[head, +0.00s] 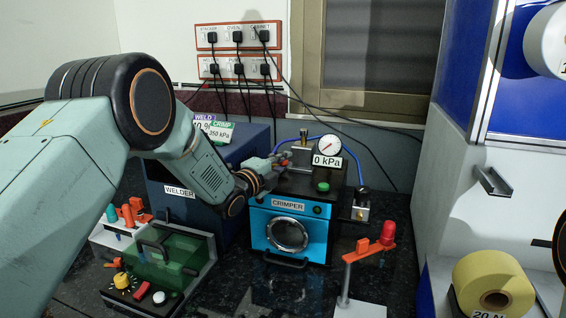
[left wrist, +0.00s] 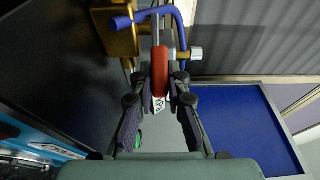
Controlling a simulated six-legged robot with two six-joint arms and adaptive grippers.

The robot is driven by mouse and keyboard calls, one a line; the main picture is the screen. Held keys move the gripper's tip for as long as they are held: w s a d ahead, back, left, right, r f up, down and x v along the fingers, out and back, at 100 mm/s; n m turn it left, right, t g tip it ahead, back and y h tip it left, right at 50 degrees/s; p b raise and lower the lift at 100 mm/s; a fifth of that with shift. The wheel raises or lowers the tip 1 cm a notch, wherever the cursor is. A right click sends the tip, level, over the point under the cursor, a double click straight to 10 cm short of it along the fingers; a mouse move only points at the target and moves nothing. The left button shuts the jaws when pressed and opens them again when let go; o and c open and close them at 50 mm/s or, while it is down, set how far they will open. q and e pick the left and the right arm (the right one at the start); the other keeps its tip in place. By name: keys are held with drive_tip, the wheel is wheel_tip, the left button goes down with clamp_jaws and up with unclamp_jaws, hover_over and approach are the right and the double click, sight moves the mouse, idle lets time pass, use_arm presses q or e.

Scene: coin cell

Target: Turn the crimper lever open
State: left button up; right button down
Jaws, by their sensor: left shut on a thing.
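The crimper (head: 320,232) is a box with a blue front, a round window and a name label, standing on the dark bench. A gauge (head: 329,146) on top reads 0 kPa. My left gripper (head: 279,161) reaches in from the left above the crimper's top left. In the left wrist view my left gripper (left wrist: 161,90) is shut on a red lever handle (left wrist: 160,72), one finger on each side. The lever runs toward a brass fitting (left wrist: 117,34) with a blue hose. The lever is small and partly hidden in the head view. My right gripper is not seen.
The welder (head: 160,180) stands left of the crimper, behind my arm. A green-covered device (head: 175,255) is at front left. Blue hoses and black cables run behind.

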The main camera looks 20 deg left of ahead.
use_arm(q)
clamp_jaws()
drive_tip(key=shift+w+d+r+n+t+y+b, duration=0.1)
drive_tip(key=shift+w+d+n+t+y+b, duration=0.15)
drive_tip(key=shift+n+y+b, duration=0.45)
drive_tip(key=shift+w+d+n+t+y+b, duration=0.15)
drive_tip(key=shift+w+n+y+b, duration=0.2)
drive_tip(key=shift+y, duration=0.75)
drive_tip(key=shift+w+d+r+n+y, duration=0.1)
drive_tip(key=shift+w+n+y, duration=0.1)
drive_tip(key=shift+n+y, duration=0.55)
drive_tip(key=shift+w+n+y, duration=0.2)
drive_tip(key=shift+n+y, duration=0.2)
drive_tip(key=shift+y, duration=0.55)
drive_tip(key=o, duration=0.7)
unclamp_jaws()
drive_tip(key=shift+o, duration=0.2)
drive_tip(key=shift+f, duration=0.2)
drive_tip(key=shift+s, duration=0.1)
